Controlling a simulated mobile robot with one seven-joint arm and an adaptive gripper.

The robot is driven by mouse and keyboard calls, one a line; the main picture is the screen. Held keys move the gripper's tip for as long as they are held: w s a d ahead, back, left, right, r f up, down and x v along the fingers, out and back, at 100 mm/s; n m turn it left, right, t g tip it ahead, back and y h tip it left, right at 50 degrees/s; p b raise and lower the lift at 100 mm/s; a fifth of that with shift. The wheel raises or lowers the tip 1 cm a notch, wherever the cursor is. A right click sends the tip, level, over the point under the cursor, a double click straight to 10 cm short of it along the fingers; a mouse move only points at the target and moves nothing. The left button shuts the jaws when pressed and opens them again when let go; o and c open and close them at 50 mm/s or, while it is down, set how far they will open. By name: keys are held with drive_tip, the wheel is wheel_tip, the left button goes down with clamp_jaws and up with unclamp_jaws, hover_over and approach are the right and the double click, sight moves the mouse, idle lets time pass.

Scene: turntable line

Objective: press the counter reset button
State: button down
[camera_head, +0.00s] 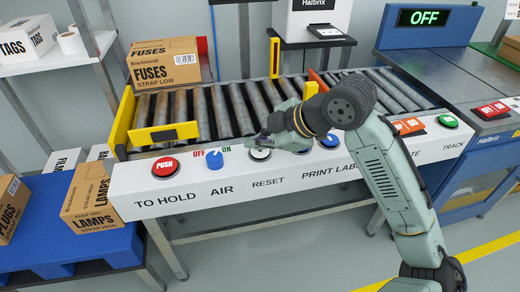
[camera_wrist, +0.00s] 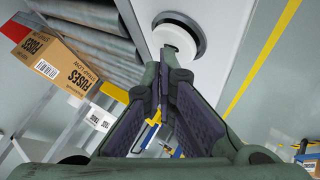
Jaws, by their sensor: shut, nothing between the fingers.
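The counter reset button (camera_head: 260,154) is a round white button above the printed word RESET on the white panel (camera_head: 226,194). In the wrist view the white button (camera_wrist: 176,36) sits in a dark ring, just beyond my fingertips. My gripper (camera_head: 254,141) is shut and empty, and its tips are at the button. In the wrist view the tips of my gripper (camera_wrist: 168,66) overlap the button's near edge. I cannot tell whether they touch it.
A red PUSH button (camera_head: 165,166) and a blue AIR knob (camera_head: 214,159) are left of the reset button. A blue button (camera_head: 330,141) is to its right. Behind the panel runs a roller conveyor (camera_head: 230,108) with a FUSES box (camera_head: 163,64) and yellow guards (camera_head: 122,118).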

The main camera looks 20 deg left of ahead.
sight(259, 153)
drive_tip(key=shift+f, duration=0.35)
drive_tip(key=shift+r, duration=0.1)
idle(0.4)
drive_tip(key=shift+r+p, duration=0.55)
drive_tip(key=shift+r, duration=0.35)
drive_tip(key=shift+r, duration=0.1)
wheel_tip(259, 153, up, 5)
drive_tip(key=p, duration=0.4)
